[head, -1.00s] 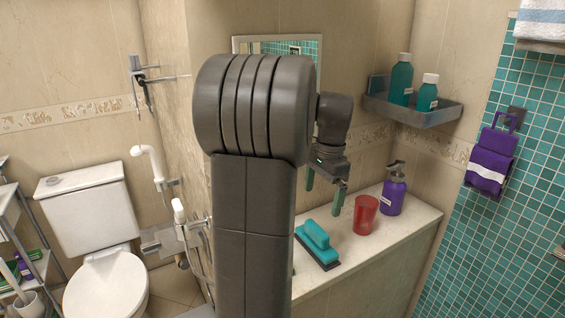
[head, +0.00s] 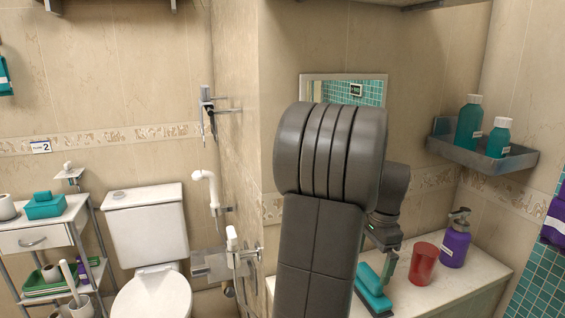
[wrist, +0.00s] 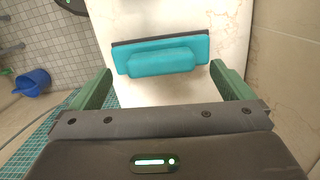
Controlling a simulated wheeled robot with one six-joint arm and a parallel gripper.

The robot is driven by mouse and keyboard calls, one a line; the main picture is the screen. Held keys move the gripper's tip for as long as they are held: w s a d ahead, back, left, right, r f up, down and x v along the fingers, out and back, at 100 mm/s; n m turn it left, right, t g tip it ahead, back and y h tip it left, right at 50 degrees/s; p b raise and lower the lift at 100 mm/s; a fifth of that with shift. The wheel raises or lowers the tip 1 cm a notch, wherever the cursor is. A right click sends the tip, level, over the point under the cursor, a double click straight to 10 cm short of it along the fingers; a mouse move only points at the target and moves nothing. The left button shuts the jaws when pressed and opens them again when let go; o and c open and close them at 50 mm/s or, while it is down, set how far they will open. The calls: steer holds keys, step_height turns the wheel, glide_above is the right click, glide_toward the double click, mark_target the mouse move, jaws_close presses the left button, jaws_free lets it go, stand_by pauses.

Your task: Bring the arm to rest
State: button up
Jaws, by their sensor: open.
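My gripper (wrist: 162,88) is open in the wrist view, with its two green fingers spread apart and nothing between them. A teal block with a dark base (wrist: 162,60) lies on the white counter beyond the fingertips, apart from them. In the head view my arm stands in front of the counter, and the gripper (head: 375,258) is partly hidden behind it. The teal block (head: 373,285) shows there just below the gripper, on the counter (head: 450,285).
A red cup (head: 423,264) and a purple pump bottle (head: 456,240) stand on the counter right of the gripper. A wall shelf (head: 485,155) with two teal bottles hangs above. A toilet (head: 148,240) and a trolley (head: 45,235) are at the left.

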steer(key=shift+r, duration=0.3)
steer(key=shift+f, duration=0.1)
